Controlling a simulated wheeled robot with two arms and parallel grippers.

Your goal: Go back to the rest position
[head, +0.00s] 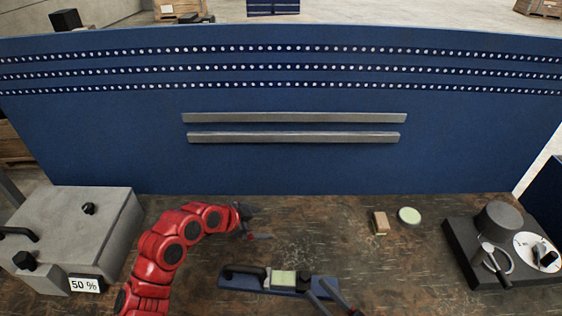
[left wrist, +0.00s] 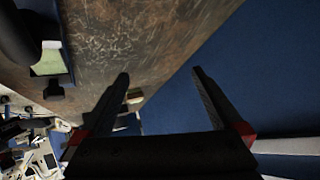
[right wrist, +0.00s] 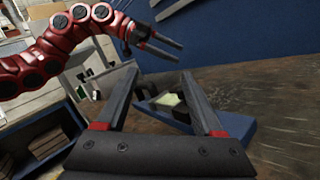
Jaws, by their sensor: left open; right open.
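My left gripper (head: 258,224) is open and empty above the middle of the table, beyond the blue fixture. In the left wrist view its open fingers (left wrist: 161,73) point along the table toward the blue back panel. My right gripper (head: 315,287) is open at the bottom of the head view, close to the right end of the blue fixture (head: 240,283). In the right wrist view, its open fingers (right wrist: 160,72) are in front of the fixture (right wrist: 240,126), with nothing held. The fixture carries a black handle (head: 243,271) and a pale green pad (head: 283,279).
A small tan block (head: 380,223) and a pale green disc (head: 409,215) lie right of centre. A grey box (head: 75,225) labelled 50 % stands left. A black device (head: 499,222) with a white dial stands right. A blue panel (head: 290,165) with two metal rails closes the back.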

